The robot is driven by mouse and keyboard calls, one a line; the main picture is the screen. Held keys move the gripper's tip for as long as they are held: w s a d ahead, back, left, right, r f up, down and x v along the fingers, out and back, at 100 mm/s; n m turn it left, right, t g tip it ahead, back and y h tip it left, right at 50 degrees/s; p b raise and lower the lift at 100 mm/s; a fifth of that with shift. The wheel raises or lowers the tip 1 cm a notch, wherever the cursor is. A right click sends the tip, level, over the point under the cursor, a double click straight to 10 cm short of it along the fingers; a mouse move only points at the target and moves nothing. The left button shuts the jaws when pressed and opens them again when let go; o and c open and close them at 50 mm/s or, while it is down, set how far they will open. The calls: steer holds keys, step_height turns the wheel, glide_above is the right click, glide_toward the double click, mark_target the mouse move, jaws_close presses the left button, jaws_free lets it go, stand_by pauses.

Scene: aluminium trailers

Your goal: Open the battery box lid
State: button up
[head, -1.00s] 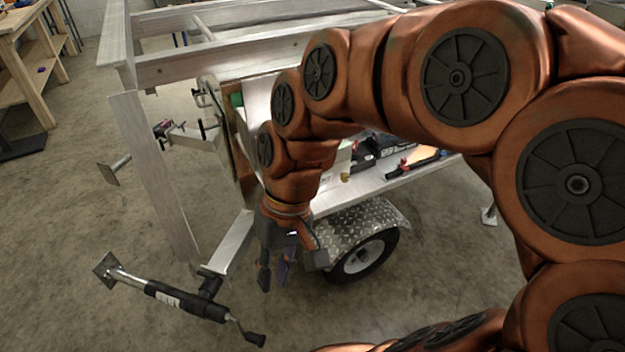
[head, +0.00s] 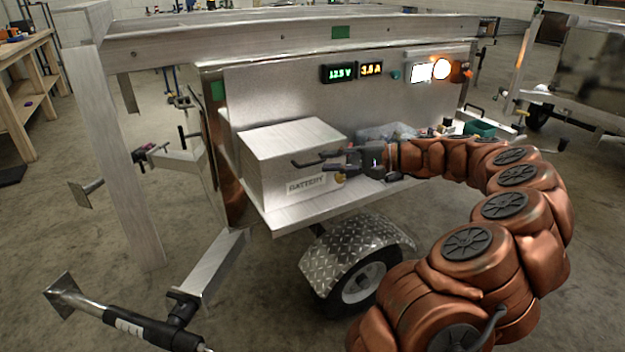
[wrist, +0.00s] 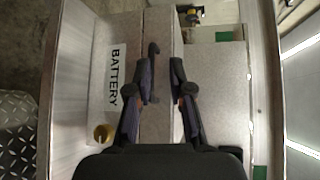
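The silver battery box (head: 268,180) stands on the trailer's side shelf, with a "BATTERY" label (head: 306,185) on its front face. Its lid (head: 290,137) looks closed. The label also shows in the wrist view (wrist: 115,78). My gripper (head: 311,158) is at the front right of the box, near the lid's edge, with its fingers pointing left. In the wrist view my gripper (wrist: 165,57) is open, with a gap between the fingers and a pale strip of the box behind them. I cannot tell whether a finger touches the box. A brass-coloured piece (wrist: 102,133) sits by the label.
A back panel with lit displays (head: 356,72) stands behind the box. A clear bin (head: 385,132) and a green tray (head: 479,128) lie to the right. The fender (head: 350,245) and wheel are below the shelf. A metal upright (head: 122,150) stands at the left.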

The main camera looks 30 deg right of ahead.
mark_target(315, 163)
steer(key=shift+m+t+h, duration=0.3)
steer(key=shift+m, duration=0.1)
steer(key=shift+w+a+f+b, duration=0.2)
steer(key=shift+w+a+f, duration=0.2)
steer(key=shift+w, duration=0.5)
steer(key=shift+w+a+f+b, duration=0.15)
steer(key=shift+w+a+f, duration=0.3)
steer(key=shift+w, duration=0.5)
steer(key=shift+w+a+f+b, duration=0.25)
steer(key=shift+w+f, duration=0.25)
steer(key=shift+w, duration=0.4)
steer(key=shift+c, duration=0.2)
jaws_close()
